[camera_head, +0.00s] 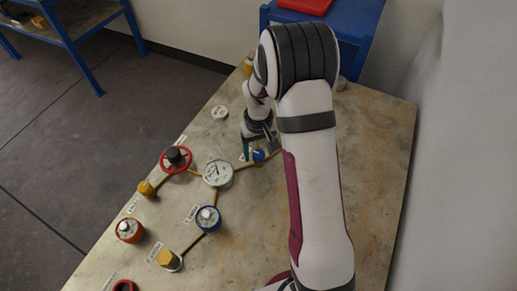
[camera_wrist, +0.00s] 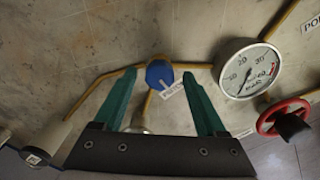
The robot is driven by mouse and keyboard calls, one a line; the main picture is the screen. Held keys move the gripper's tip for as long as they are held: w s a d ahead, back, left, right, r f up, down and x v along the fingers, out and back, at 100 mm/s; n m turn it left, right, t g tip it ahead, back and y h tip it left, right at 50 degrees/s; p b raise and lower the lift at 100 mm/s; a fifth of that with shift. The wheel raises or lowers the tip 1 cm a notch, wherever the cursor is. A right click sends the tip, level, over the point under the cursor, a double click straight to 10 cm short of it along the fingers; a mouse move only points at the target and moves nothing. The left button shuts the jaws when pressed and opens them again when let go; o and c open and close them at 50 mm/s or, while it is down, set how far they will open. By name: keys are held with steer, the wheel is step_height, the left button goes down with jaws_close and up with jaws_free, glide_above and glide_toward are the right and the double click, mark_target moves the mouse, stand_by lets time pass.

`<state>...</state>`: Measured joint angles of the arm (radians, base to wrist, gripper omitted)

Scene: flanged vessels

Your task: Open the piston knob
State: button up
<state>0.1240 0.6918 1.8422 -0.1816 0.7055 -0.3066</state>
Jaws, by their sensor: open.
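The piston knob is a small round blue knob (camera_wrist: 160,74) in the upper middle of the wrist view, with a white label partly reading "PISTO" beside it. In the head view the blue knob (camera_head: 259,155) shows just below my gripper (camera_head: 257,147), at the end of a brass pipe. In the wrist view my gripper (camera_wrist: 159,78) is open, one green finger on each side of the knob. Its fingertips appear level with the knob in the picture; I cannot tell the depth between them. No contact is visible.
A pressure gauge (camera_head: 217,173) stands left of the knob, with a red handwheel (camera_head: 176,159) beyond it. A blue-ringed valve (camera_head: 207,218) and an orange one (camera_head: 129,230) stand nearer. The table's right side (camera_head: 376,170) is clear.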

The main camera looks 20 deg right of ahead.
steer(key=shift+c, duration=0.3)
jaws_close()
steer(key=m, duration=0.8)
steer(key=shift+m, duration=0.4)
steer(key=m, duration=0.9)
stand_by(0.6)
